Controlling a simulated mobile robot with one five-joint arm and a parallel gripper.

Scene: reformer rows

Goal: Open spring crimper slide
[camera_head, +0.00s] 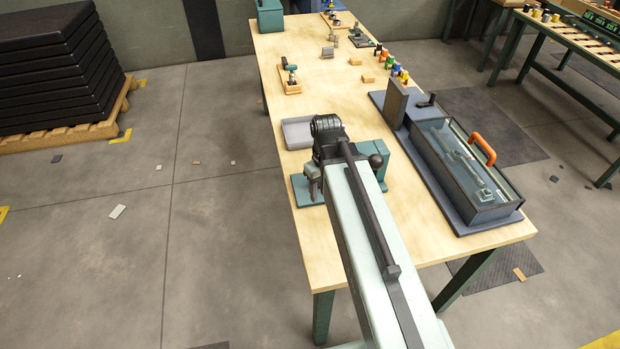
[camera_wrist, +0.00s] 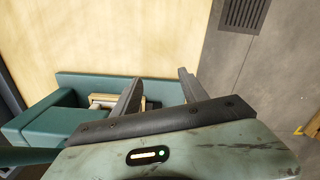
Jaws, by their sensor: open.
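A teal machine, which looks like the spring crimper, stands on the near part of the bench. My gripper (camera_wrist: 158,84) is open over the teal body, nothing visible held. My arm and fingers hide much of the machine; I cannot tell the slide's position.
A blue-grey station with a clear-covered case and orange handle (camera_head: 483,149) stands close on the right. A grey tray (camera_head: 297,134) lies behind the teal machine. Small wooden blocks and coloured parts (camera_head: 398,71) sit farther back. Bare bench top (camera_head: 335,90) lies between.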

